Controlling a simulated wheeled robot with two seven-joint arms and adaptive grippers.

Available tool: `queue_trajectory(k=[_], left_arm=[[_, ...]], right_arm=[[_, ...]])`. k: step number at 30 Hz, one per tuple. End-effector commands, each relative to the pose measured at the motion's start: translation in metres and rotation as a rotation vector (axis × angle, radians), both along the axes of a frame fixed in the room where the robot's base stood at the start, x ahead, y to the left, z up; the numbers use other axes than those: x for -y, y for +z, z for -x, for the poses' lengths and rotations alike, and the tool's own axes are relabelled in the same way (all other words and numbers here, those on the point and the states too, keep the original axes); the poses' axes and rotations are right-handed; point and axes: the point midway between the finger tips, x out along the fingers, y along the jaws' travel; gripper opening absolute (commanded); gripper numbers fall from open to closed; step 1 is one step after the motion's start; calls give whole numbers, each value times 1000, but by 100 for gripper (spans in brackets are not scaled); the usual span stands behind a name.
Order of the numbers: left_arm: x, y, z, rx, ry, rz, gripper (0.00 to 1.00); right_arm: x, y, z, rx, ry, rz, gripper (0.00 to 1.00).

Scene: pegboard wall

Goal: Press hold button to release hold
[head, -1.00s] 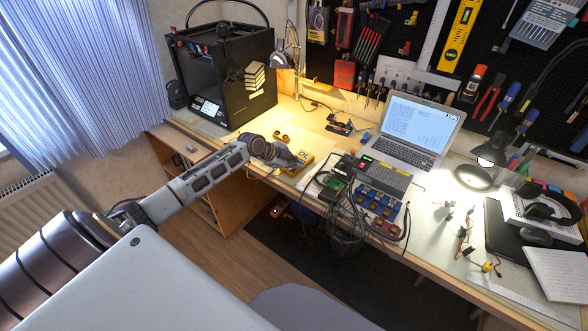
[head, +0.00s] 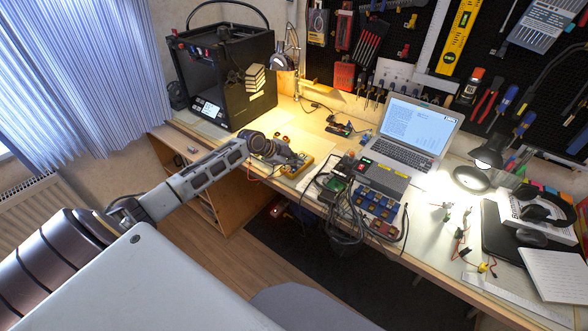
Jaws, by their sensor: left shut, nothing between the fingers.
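My left gripper (head: 291,158) reaches in from the left over the front edge of the workbench. It is shut with nothing in it. Its fingers are at a small yellow box (head: 300,168), in front of or just over its top. I cannot tell whether they touch it. The gripper hides most of the box's top face, and I cannot make out a hold button there. Small red and yellow round parts (head: 284,138) show just behind the gripper. My right gripper is not in view.
A black 3D printer (head: 222,70) stands at the back left of the workbench. A grey power unit with cables (head: 378,172), blue bins (head: 375,206) and an open laptop (head: 415,130) are to the right. A curtain (head: 80,70) hangs at the left.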

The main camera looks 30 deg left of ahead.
Motion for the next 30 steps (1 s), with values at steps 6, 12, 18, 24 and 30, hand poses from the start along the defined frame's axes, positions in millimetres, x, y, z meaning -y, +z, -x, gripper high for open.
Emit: queue_trajectory(k=[6,12,18,24,30], left_arm=[[0,16,0,0,0,0,0],[0,28,0,0,0,0,0],[0,40,0,0,0,0,0],[0,44,0,0,0,0,0],[0,44,0,0,0,0,0]], right_arm=[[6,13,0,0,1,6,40],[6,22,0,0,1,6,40],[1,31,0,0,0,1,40],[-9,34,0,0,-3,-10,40],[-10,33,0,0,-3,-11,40]])
